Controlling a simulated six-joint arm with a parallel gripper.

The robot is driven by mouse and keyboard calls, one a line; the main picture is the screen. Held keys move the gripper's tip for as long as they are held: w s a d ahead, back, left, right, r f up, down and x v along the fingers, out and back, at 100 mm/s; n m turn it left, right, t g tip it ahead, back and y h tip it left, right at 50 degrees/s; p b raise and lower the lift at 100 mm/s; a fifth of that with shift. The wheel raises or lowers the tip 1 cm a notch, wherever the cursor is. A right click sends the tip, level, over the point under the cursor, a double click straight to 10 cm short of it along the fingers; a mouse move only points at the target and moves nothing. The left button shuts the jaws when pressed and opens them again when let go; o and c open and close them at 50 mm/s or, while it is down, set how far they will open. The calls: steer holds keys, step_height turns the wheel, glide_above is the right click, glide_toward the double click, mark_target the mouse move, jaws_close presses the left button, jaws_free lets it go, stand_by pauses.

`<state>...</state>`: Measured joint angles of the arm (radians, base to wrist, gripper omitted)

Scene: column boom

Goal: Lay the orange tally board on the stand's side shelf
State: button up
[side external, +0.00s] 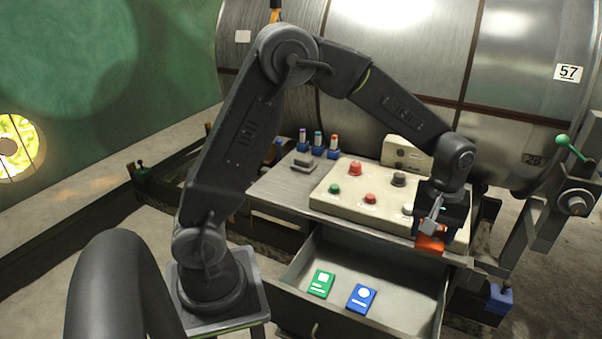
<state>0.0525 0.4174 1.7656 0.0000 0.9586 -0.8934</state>
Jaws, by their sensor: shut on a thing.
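The orange tally board (431,243) is in my gripper (431,232), which is shut on it. The gripper points down over the front right corner of the stand (268,190), beside the cream control panel (320,198). The fingers and wrist hide part of the board. I cannot tell whether the board touches the stand's edge below it. The stand's side shelf cannot be made out for certain; dark structure shows low at the right of the stand.
An open drawer (402,319) below the panel holds a green board (321,284) and a blue board (361,298). Several markers stand at the worktop's back left, near a grey eraser-like block (303,160). A blue block (498,298) and a green-knobbed lever (562,140) are at right.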

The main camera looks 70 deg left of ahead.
steer(key=shift+a+r, duration=0.25)
steer(key=shift+r, duration=0.3)
steer(key=shift+a+r, duration=0.25)
steer(key=shift+r, duration=0.3)
steer(key=a+n, duration=0.5)
steer(key=a, duration=0.6)
steer(key=n, duration=1.2)
glide_above(292, 191)
step_height(292, 191, down, 9)
steer(key=shift+d+r, duration=0.1)
steer(key=shift+r, duration=0.05)
steer(key=shift+f, duration=2.2)
steer(key=shift+f, duration=0.15)
steer(key=o, duration=0.9)
